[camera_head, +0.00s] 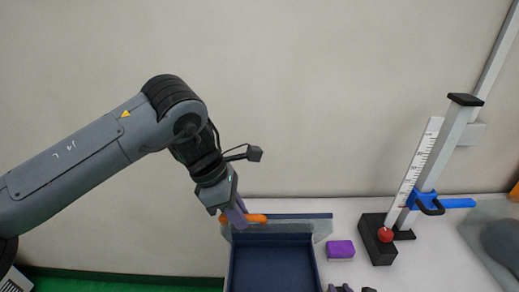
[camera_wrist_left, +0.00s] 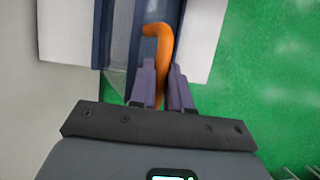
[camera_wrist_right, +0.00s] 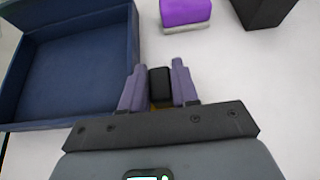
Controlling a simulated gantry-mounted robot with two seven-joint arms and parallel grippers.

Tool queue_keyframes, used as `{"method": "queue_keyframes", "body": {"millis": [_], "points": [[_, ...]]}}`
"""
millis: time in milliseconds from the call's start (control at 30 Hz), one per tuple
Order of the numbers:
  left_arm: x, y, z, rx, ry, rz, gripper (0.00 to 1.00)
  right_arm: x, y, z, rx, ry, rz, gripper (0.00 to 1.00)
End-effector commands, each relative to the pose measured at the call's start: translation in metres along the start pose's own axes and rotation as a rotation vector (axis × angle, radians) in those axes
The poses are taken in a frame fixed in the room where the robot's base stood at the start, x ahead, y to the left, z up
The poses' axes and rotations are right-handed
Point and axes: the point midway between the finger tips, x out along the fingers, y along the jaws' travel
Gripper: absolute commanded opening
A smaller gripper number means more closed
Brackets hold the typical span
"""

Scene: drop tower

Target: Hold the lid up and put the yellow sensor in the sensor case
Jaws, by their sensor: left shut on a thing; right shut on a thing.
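The dark blue sensor case (camera_head: 231,268) stands on the table with its inside showing empty; it is also at the upper left of the right wrist view (camera_wrist_right: 135,50). Its lid (camera_head: 300,216) stands raised at the back edge. My left gripper (camera_head: 236,217) is shut on the orange handle (camera_head: 257,218) of the lid, which also shows in the left wrist view (camera_wrist_left: 160,45). My right gripper (camera_wrist_right: 158,85) is shut on a small black piece with a little yellow below it, apparently the yellow sensor (camera_wrist_right: 160,83), mostly hidden by the fingers. It is right of the case.
A purple block with a pale base (camera_head: 340,249) lies right of the case. Further right stands the drop tower with a black base (camera_head: 377,245), red ball (camera_head: 385,235), ruler and blue clamp (camera_head: 423,201).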

Motion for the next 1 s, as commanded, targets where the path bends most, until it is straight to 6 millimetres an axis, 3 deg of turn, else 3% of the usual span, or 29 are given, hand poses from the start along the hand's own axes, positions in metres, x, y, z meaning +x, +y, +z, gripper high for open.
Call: {"method": "queue_keyframes", "body": {"millis": [467, 633, 733, 1000], "points": [[0.006, 0.003, -0.006, -0.009, 0.011, -0.002, 0.0, 0.0, 0.0, 0.0, 0.0, -0.002, 0.001, 0.0], [0.006, 0.003, -0.006, -0.008, 0.011, -0.002, 0.0, -0.009, 0.004, 0.018, -0.016, -0.011, 0.016, 0.0], [0.006, 0.003, -0.006, -0.008, 0.012, -0.002, 0.0, -0.024, 0.014, 0.037, -0.048, -0.024, 0.049, 0.0], [0.006, 0.003, -0.006, -0.008, 0.011, -0.002, 0.0, -0.074, 0.083, 0.028, -0.16, -0.026, 0.298, 0.0]]}}
